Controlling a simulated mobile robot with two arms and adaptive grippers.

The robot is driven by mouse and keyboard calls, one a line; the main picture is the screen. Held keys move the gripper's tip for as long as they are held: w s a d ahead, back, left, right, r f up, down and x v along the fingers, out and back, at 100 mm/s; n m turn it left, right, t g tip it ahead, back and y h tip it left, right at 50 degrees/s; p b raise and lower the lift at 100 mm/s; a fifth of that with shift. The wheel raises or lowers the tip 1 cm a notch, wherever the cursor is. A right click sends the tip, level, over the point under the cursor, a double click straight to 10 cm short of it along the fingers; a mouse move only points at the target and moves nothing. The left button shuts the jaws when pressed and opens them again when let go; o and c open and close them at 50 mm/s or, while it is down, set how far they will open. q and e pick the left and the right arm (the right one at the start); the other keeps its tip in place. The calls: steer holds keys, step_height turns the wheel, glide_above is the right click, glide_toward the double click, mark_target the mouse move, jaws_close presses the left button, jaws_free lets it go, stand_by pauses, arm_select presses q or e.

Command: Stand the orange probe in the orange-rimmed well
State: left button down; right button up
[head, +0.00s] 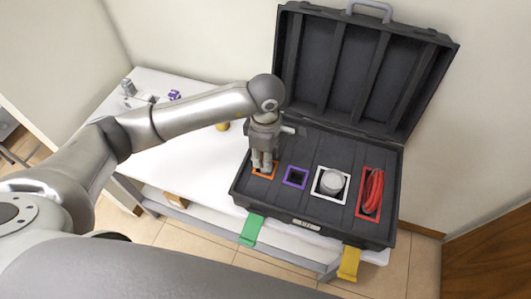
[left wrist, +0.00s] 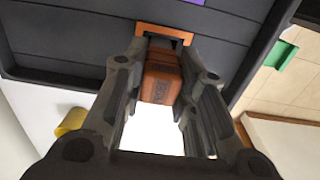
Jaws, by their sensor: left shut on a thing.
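The orange probe (left wrist: 160,78) is between the fingers of my left gripper (left wrist: 161,62), which is shut on it. In the head view my left gripper (head: 263,166) points down over the front left of the black case, and its fingers hide the probe. The orange-rimmed well (left wrist: 165,33) shows just beyond the fingertips in the left wrist view, with the probe's far end in line with it. In the head view the well's orange rim (head: 265,176) shows partly below the fingers. I cannot tell whether the probe's tip is inside the well. My right gripper is out of view.
The open black case (head: 310,215) also has a purple-rimmed well (head: 296,177), a white-rimmed well with a round grey item (head: 332,182), and a red-rimmed well with red cable (head: 372,190). Green (head: 251,230) and yellow (head: 349,264) latches hang in front. The white table (head: 180,155) is mostly clear.

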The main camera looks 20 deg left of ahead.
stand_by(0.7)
arm_select(q)
steer(key=shift+b, duration=0.3)
steer(key=shift+b, duration=0.3)
stand_by(0.4)
steer(key=shift+f+b, duration=0.6)
steer(key=shift+b, duration=0.05)
steer(key=c, duration=1.5)
jaws_free()
steer(key=shift+o, duration=0.2)
steer(key=shift+r, duration=0.1)
